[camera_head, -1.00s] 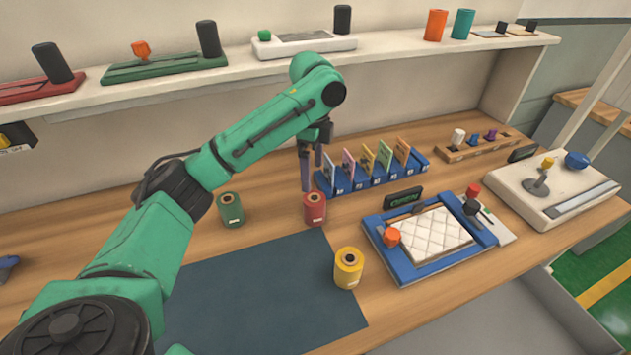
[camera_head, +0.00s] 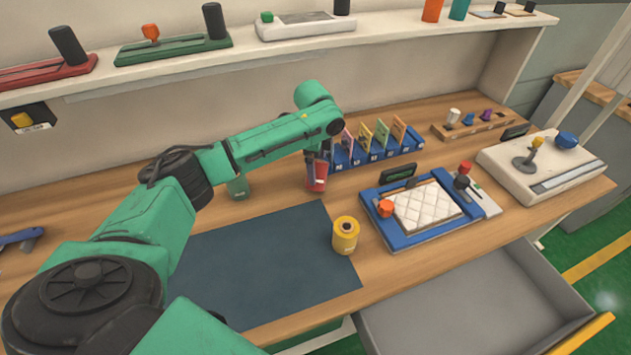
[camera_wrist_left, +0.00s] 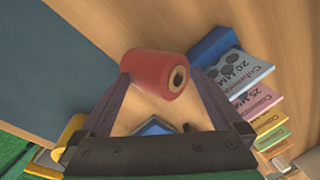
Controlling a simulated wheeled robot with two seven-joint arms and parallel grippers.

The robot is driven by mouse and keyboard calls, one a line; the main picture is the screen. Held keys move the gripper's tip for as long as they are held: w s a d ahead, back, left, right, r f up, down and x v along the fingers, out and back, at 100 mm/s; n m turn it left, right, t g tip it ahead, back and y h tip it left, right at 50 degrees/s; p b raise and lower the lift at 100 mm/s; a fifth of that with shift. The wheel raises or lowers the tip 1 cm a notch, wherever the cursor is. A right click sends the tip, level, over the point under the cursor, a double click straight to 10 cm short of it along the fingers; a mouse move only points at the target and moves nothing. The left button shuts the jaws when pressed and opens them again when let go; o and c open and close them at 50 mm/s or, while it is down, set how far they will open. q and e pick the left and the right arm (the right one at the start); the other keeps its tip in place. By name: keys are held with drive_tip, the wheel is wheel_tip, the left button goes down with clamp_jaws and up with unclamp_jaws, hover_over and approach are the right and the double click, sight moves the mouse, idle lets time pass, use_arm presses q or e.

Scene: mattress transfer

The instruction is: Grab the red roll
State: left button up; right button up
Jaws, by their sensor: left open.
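The red roll (camera_head: 320,177) stands on the wooden workbench, partly hidden by my left gripper. In the left wrist view the red roll (camera_wrist_left: 156,74) lies between and just past the tips of the two dark fingers. My left gripper (camera_head: 316,172) is low at the roll, with its fingers on either side of it. It is open in the left wrist view (camera_wrist_left: 162,80), and I cannot tell whether a finger touches the roll. My right gripper is not in view.
A blue card rack (camera_head: 375,154) stands close behind the roll. A green roll (camera_head: 238,187) is partly behind my arm. A yellow roll (camera_head: 345,236) stands beside the dark mat (camera_head: 260,265). A blue frame with a white quilted pad (camera_head: 425,206) is to the right. A grey drawer (camera_head: 470,310) is open in front.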

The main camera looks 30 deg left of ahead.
use_arm(q)
drive_tip(key=shift+g, duration=0.9)
drive_tip(key=s+f, duration=0.2)
drive_tip(key=f, duration=0.1)
drive_tip(key=s+d+f, duration=0.1)
drive_tip(key=s+f, duration=0.1)
drive_tip(key=shift+f, duration=0.25)
drive_tip(key=c, duration=1.2)
drive_tip(key=shift+r, duration=0.1)
drive_tip(key=shift+w+r, duration=0.15)
drive_tip(key=shift+r, duration=0.1)
drive_tip(key=r, duration=0.4)
drive_tip(key=r+b, duration=0.1)
drive_tip(key=r, duration=0.3)
drive_tip(key=w+r, duration=0.1)
drive_tip(key=r, duration=0.4)
drive_tip(key=shift+w+a+b, duration=0.1)
drive_tip(key=shift+a+b, duration=0.3)
clamp_jaws()
wheel_tip(320, 180, up, 6)
drive_tip(key=p, duration=0.2)
hover_over(314, 188)
drive_tip(key=w, duration=0.2)
drive_tip(key=shift+s+a+r, duration=0.15)
drive_tip(key=shift+a+r, duration=0.05)
drive_tip(key=shift+a, duration=0.4)
